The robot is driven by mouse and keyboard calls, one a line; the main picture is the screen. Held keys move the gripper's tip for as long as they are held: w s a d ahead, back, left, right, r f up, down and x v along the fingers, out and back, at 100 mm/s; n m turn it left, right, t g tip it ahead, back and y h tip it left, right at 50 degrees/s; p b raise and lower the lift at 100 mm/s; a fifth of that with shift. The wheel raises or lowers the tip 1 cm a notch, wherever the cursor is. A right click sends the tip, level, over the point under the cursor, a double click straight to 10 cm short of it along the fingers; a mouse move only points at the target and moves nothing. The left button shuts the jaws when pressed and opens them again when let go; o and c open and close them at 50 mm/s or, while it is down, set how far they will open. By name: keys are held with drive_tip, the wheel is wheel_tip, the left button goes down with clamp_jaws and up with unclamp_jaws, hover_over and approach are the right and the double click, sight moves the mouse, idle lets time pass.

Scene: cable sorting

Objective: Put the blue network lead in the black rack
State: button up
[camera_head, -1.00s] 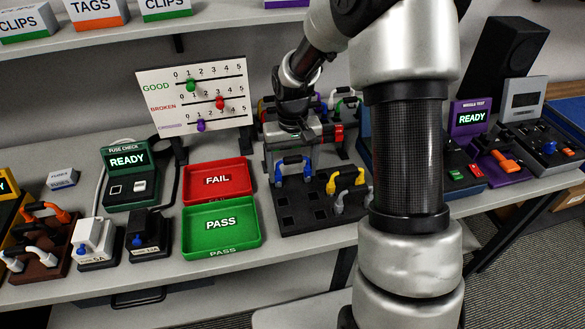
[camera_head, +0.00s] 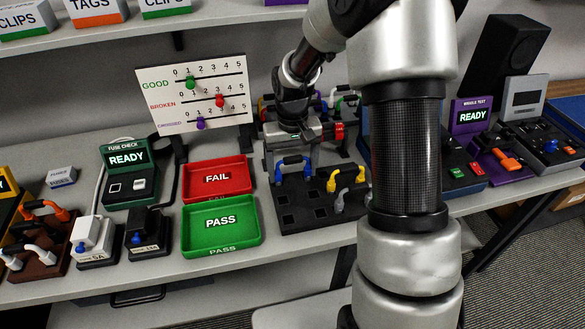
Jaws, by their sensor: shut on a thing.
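The blue network lead (camera_head: 293,161) is an arched lead with its two plugs pointing down. It is at the back left of the black rack (camera_head: 318,215), and I cannot tell whether its plugs are in the rack or just above it. My gripper (camera_head: 296,151) points down over the lead and is shut on it; the fingertips are small and partly hidden. The black rack has several square openings; its front left ones are empty. A yellow lead (camera_head: 346,178) and a grey lead (camera_head: 340,201) stand at its right side.
A red FAIL tray (camera_head: 243,163) and a green PASS tray (camera_head: 222,246) lie left of the rack. Behind my gripper is another holder with several leads, including a red one (camera_head: 339,132). A scoreboard (camera_head: 160,80) stands at the back. My arm hides the table right of the rack.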

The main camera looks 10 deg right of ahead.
sight(292, 156)
drive_tip(key=shift+f, duration=0.1)
drive_tip(key=o, duration=1.2)
drive_tip(key=shift+o, duration=0.4)
drive_tip(key=shift+r+p, duration=2.95)
drive_tip(key=shift+r, duration=1.1)
